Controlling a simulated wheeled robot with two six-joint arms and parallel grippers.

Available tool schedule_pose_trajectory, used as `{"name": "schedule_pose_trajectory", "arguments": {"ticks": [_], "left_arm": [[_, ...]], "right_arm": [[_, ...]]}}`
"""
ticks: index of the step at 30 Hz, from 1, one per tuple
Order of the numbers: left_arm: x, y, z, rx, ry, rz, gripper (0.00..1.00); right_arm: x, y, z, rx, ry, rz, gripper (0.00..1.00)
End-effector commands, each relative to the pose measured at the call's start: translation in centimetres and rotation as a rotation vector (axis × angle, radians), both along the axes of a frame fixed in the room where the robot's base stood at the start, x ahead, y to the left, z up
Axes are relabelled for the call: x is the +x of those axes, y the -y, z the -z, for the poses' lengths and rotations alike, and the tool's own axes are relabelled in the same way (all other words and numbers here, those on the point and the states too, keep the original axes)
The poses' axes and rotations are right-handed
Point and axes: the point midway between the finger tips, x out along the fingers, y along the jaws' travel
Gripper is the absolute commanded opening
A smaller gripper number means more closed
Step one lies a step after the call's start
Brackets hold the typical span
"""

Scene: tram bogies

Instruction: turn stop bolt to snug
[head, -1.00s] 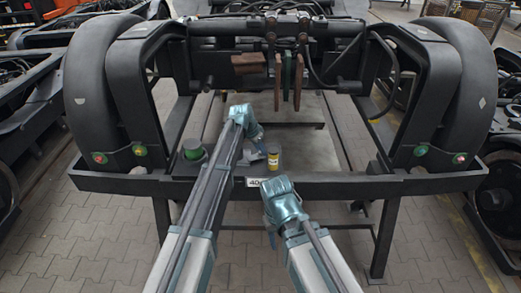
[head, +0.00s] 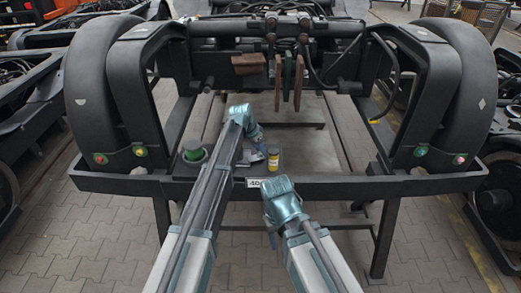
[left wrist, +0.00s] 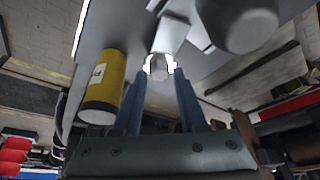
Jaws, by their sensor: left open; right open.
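My left gripper (head: 258,144) is open over the front shelf of the bogie frame, between a green-topped pot and a small yellow can (head: 273,159). In the left wrist view its two blue fingers (left wrist: 160,78) point at a small pale grey, faceted piece (left wrist: 160,67) at the fingertips. It looks like a bolt head, but I cannot tell for sure that it is the stop bolt, or whether the fingers touch it. The yellow can (left wrist: 105,85) stands beside the fingers there. My right gripper (head: 271,232) is open and empty, lower, in front of the frame.
The dark pot with a green top (head: 193,150) stands left of my left arm. Brown and green plates (head: 288,82) hang from the crossbeam behind. The front rail (head: 420,182) of the frame runs across, with a small white label (head: 254,182). Paved floor is clear in front.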

Motion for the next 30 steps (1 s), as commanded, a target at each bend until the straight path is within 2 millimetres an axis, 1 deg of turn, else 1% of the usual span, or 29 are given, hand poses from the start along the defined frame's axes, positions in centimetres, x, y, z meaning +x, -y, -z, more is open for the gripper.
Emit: {"name": "schedule_pose_trajectory", "arguments": {"ticks": [1,5,8,21,24,27,30], "left_arm": [[-0.1,-0.1,-0.6,0.0,0.0,0.0,0.41],[-0.5,-0.5,-1.9,0.0,0.0,-0.001,0.41],[-0.8,-0.8,-3.3,0.0,0.0,-0.001,0.41],[-2.7,-2.9,-10.1,0.0,0.0,-0.001,0.41],[-3.1,-3.3,-11.3,0.0,-0.002,-0.001,0.41],[-3.3,-3.6,-12.1,0.0,-0.002,-0.001,0.41],[-3.4,-3.8,-12.4,0.0,-0.001,0.0,0.41]], "right_arm": [[0.0,0.0,-0.6,0.0,0.0,0.0,0.5],[0.0,0.0,-2.0,0.0,0.0,0.0,0.5],[0.0,0.0,-3.3,0.0,0.0,0.0,0.5],[0.0,0.0,-10.1,0.0,0.0,-0.001,0.5],[0.0,0.0,-11.3,0.0,0.0,-0.001,0.5],[0.0,0.0,-12.1,0.0,0.0,-0.002,0.5],[0.0,0.0,-12.4,0.0,0.0,-0.002,0.5]]}}
